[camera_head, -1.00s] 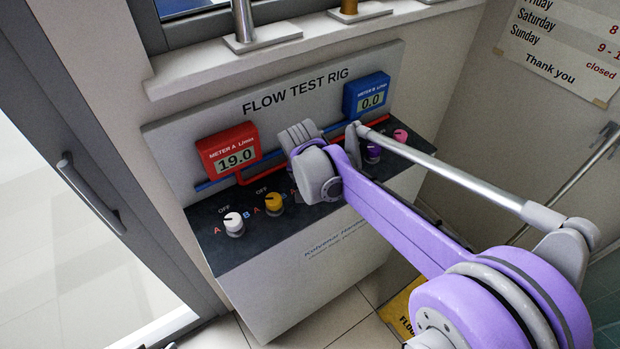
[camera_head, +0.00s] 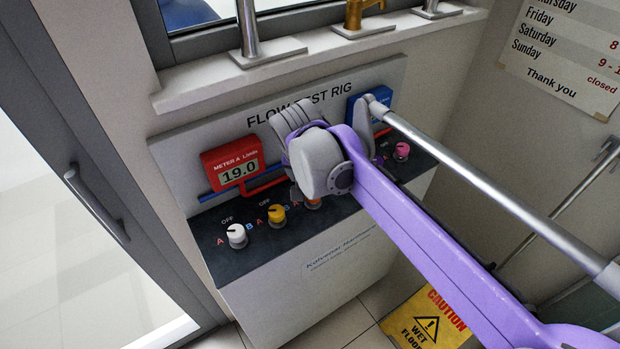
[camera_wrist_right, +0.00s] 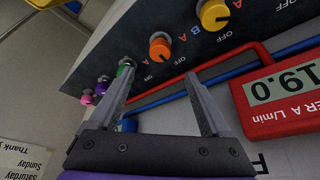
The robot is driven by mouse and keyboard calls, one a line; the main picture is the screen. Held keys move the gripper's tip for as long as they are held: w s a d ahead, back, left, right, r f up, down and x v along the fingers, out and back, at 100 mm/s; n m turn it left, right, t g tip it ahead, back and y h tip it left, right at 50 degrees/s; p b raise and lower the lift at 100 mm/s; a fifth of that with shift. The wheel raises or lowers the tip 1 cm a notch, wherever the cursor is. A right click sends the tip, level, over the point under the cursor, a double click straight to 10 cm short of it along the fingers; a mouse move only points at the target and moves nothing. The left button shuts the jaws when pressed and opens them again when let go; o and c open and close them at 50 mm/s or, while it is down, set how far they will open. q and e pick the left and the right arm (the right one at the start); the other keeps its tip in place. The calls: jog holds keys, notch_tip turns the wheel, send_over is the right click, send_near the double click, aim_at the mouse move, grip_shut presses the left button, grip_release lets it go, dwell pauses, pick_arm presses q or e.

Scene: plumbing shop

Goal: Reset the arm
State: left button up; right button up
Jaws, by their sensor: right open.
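My right arm (camera_head: 400,215), purple and grey, reaches in from the right in the head view, its grey wrist in front of the middle of the flow test rig (camera_head: 235,300). My right gripper (camera_wrist_right: 158,75) is open and empty in the right wrist view, with its fingers apart over the rig's panel. The yellow knob (camera_wrist_right: 214,15), orange knob (camera_wrist_right: 160,48) and green knob (camera_wrist_right: 125,68) show beyond the fingers; I see no finger closed on a knob. In the head view the fingers are hidden behind the wrist. My left gripper is not in view.
Red meter A (camera_head: 233,164) reads 19.0; blue meter B (camera_head: 372,104) is partly covered by my arm. A white knob (camera_head: 237,235) and a pink knob (camera_head: 402,151) sit at the panel's ends. Taps stand on the sill (camera_head: 330,45) above. A wet-floor sign (camera_head: 428,318) is at lower right.

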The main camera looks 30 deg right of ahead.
jog(key=shift+f, duration=0.1)
dwell(0.3)
jog(key=s+a+f+n+t+y, duration=0.1)
jog(key=s+a+f+n, duration=0.2)
jog(key=s+f, duration=0.3)
jog(key=s+a+f+n+t+y, duration=0.1)
jog(key=s+a+f+n, duration=0.3)
jog(key=s, duration=0.7)
notch_tip(320, 180, down, 2)
jog(key=shift+s+f+n+y, duration=0.25)
jog(key=shift+s+n+y, duration=0.15)
jog(key=shift+n+y, duration=0.15)
dwell(0.6)
